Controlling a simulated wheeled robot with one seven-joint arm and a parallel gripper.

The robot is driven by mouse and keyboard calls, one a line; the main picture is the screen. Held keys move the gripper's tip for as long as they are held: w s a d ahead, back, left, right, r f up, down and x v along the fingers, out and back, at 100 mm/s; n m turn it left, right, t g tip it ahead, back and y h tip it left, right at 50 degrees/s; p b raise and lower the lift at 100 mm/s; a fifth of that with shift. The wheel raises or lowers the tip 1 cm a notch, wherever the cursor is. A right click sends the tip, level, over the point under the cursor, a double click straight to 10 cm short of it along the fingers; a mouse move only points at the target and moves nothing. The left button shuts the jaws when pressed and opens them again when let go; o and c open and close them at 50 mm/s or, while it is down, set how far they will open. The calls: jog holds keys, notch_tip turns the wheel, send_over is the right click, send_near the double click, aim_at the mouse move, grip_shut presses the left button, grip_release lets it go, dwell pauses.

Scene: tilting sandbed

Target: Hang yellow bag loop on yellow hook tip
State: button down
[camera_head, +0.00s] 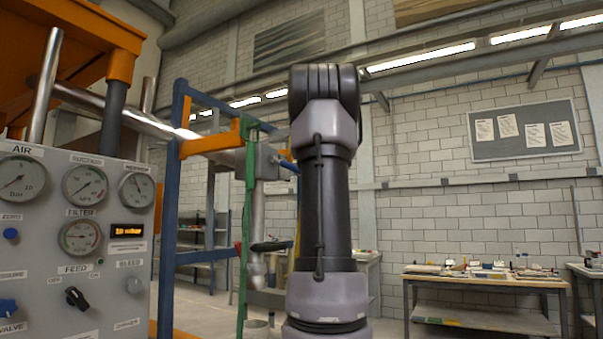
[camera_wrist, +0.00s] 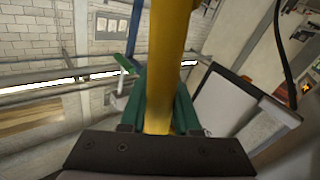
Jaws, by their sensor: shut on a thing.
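In the wrist view, my gripper (camera_wrist: 160,98) has green fingers on a dark mount and is shut on a yellow strip (camera_wrist: 165,60). The strip rises from between the fingers to the top edge of the picture. It looks like part of the yellow bag loop, but only this stretch shows and I cannot be sure. The bag body and the yellow hook tip cannot be made out in either view. In the head view my raised arm stands in the middle, and my gripper cannot be made out there.
A grey gauge panel (camera_head: 75,250) stands close at the left. A blue frame (camera_head: 168,230) with an orange arm (camera_head: 208,143) and a hanging green strip (camera_head: 247,215) is left of my arm. A workbench (camera_head: 485,282) with small items stands at the right. Floor between is open.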

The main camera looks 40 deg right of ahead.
jog(key=c, duration=0.6)
grip_release()
jog(key=shift+o, duration=0.2)
jog(key=shift+a, duration=0.1)
jog(key=v, duration=1)
jog(key=shift+s, duration=0.45)
